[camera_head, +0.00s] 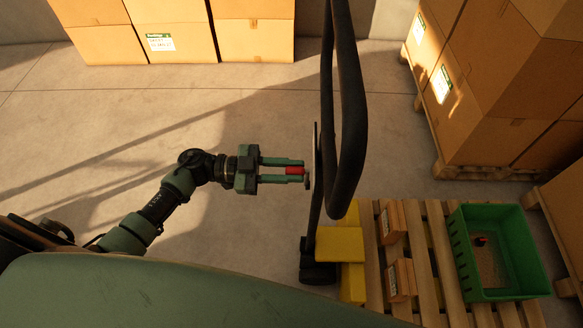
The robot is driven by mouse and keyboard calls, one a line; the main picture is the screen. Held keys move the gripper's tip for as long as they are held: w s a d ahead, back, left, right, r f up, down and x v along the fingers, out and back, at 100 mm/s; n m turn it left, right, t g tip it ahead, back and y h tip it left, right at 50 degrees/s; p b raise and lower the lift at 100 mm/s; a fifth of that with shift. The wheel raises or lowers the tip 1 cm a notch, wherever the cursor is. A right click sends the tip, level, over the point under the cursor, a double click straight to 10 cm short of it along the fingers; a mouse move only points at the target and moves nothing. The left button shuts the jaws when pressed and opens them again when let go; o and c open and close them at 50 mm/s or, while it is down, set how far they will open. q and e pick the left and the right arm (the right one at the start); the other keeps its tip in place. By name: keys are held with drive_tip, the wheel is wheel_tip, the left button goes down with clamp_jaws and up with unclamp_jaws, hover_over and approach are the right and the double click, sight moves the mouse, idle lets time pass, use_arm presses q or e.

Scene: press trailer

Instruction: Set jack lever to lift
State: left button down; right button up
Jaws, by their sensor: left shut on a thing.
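A pallet jack stands right of centre, with a tall dark looped handle (351,110) and a yellow body (339,243) at its foot. A small red lever (295,171) sits on the left side of the handle. My left gripper (303,171) reaches in from the left, with its two fingers above and below the red lever, shut on it. The lever's far end and its joint to the handle are partly hidden by the fingers. My right gripper is not in view.
A wooden pallet (431,235) on the jack carries a green crate (463,262) and small brown boxes (391,222). Stacked cartons (505,85) stand on a pallet at the right, more cartons (172,30) at the back. The floor (110,120) on the left is clear.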

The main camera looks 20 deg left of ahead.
use_arm(q)
drive_tip(key=shift+s+d+f+m+b, duration=0.35)
drive_tip(key=shift+s+m, duration=0.3)
drive_tip(key=shift+m, duration=0.6)
drive_tip(key=shift+s+f+m+b, duration=0.2)
drive_tip(key=shift+s+m+b, duration=0.4)
drive_tip(key=shift+m, duration=0.7)
drive_tip(key=shift+s+d+f+m+b, duration=0.25)
drive_tip(key=shift+s+m, duration=0.5)
drive_tip(key=shift+m, duration=0.5)
drive_tip(key=c, duration=1.2)
unclamp_jaws()
drive_tip(key=b+v, duration=0.1)
drive_tip(key=v, duration=0.7)
drive_tip(key=shift+b, duration=0.4)
